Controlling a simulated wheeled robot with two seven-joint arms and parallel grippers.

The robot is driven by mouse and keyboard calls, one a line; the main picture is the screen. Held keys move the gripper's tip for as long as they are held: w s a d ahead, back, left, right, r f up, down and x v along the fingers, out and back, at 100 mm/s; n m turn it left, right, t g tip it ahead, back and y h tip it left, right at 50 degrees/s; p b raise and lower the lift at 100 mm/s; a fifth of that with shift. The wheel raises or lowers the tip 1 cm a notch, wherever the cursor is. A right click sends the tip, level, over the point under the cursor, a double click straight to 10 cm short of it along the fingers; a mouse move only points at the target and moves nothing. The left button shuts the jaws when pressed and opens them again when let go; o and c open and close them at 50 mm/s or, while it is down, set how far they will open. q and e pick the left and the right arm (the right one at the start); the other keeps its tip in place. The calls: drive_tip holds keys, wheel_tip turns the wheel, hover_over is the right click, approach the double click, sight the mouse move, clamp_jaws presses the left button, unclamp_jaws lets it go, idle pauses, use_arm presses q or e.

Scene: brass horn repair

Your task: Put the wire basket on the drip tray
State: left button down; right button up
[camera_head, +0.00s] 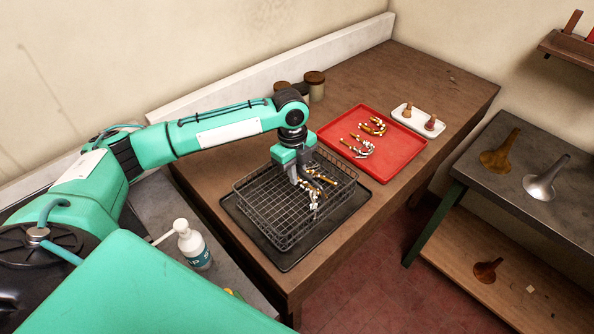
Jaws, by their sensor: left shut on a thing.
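The wire basket (268,199) is a dark mesh basket, roughly level, over the black drip tray (288,262) on the wooden bench. The tray's rim shows around it; I cannot tell whether the basket touches the tray or sits just above it. Several brass and silver curved horn pieces (318,186) lie in the basket's right part. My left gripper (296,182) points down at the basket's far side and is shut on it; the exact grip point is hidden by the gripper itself. My right gripper is not in view.
A red tray (393,165) with curved tubes and a white dish (419,121) stand to the right on the bench. Jars (315,87) stand behind my arm. A white pump bottle (191,244) is at the left. A metal shelf table (508,197) with horn bells stands across a gap.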

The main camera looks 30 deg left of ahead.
use_arm(q)
drive_tip(key=c, duration=1.6)
unclamp_jaws()
drive_tip(key=shift+o, duration=1.1)
drive_tip(key=r+b, duration=0.1)
drive_tip(key=r, duration=0.2)
drive_tip(key=r+b, duration=0.2)
drive_tip(key=r, duration=0.2)
drive_tip(key=a+r+b, duration=0.1)
drive_tip(key=r, duration=0.2)
drive_tip(key=shift+w+a+r, duration=0.1)
drive_tip(key=shift+w+r, duration=0.15)
drive_tip(key=shift+r, duration=0.1)
drive_tip(key=shift+a+r, duration=0.1)
drive_tip(key=shift+r, duration=0.55)
